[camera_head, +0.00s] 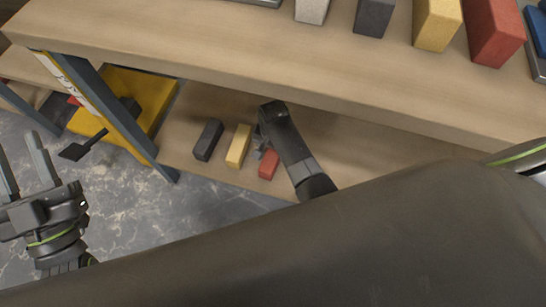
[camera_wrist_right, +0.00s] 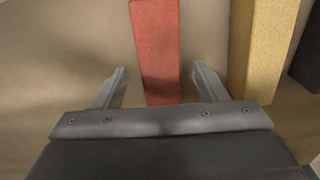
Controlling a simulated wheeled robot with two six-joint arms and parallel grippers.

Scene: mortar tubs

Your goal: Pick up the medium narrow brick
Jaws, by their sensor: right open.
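Three narrow bricks stand on the lower shelf: a dark grey one (camera_head: 208,140), a yellow one (camera_head: 238,146) and a red one (camera_head: 269,164). The pictures do not say which is the medium one. My right gripper (camera_head: 259,148) is at the red brick, partly hidden behind its own wrist. In the right wrist view, my right gripper (camera_wrist_right: 160,72) is open with the red brick (camera_wrist_right: 157,45) between its fingers, with gaps on both sides. The yellow brick (camera_wrist_right: 264,45) is just right of the right finger. My left gripper (camera_head: 22,160) is open and empty at the left.
The upper shelf (camera_head: 210,40) overhangs the lower shelf (camera_head: 350,150) and carries larger grey, dark, yellow, red and blue blocks. A blue-grey shelf post (camera_head: 120,125) stands left of the bricks. A yellow tub (camera_head: 150,95) and a dark trowel (camera_head: 78,150) are further left.

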